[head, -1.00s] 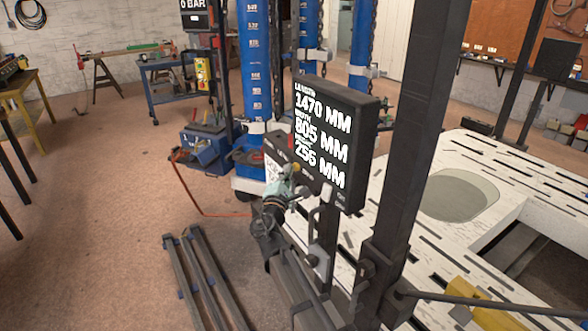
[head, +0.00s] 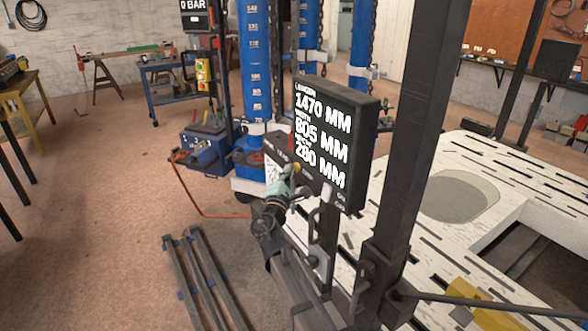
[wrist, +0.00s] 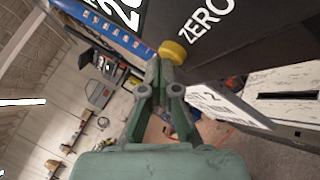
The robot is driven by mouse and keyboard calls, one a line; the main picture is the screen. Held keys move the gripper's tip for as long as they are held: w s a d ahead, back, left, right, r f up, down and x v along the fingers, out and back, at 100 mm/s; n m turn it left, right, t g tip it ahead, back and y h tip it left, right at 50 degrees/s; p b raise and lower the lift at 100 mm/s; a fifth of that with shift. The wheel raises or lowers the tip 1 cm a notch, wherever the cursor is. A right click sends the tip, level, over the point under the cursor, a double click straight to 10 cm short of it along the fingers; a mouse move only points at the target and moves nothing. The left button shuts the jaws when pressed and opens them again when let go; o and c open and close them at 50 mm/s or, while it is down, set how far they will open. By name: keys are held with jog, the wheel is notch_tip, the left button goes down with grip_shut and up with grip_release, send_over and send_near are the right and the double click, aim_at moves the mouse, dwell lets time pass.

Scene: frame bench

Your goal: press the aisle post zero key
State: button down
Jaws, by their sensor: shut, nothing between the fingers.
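The aisle post carries a black display box (head: 335,140) reading 1470, 805 and 280 MM. The round yellow key (wrist: 172,52) beside the word ZERO sits on the box's underside edge in the wrist view. A small yellow spot at that corner also shows in the head view (head: 296,167). My gripper (wrist: 160,70) is shut and empty, with its greenish fingertips very close to the yellow key, just below it in the picture. I cannot tell whether they touch. In the head view my gripper (head: 281,186) is at the lower left corner of the box.
A dark upright post (head: 415,130) stands right of the display. A white slotted bench (head: 400,225) spreads behind it. Blue columns (head: 256,60) and a blue unit (head: 205,148) stand beyond my gripper.

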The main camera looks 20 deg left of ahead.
jog(key=shift+s+a, duration=0.5)
jog(key=shift+s, duration=0.1)
jog(key=shift+s+a, duration=0.1)
jog(key=s+a, duration=0.1)
jog(key=s+a+b, duration=0.1)
jog(key=s+a, duration=0.1)
jog(key=shift+s+a, duration=0.1)
jog(key=shift+s, duration=0.15)
dwell(0.8)
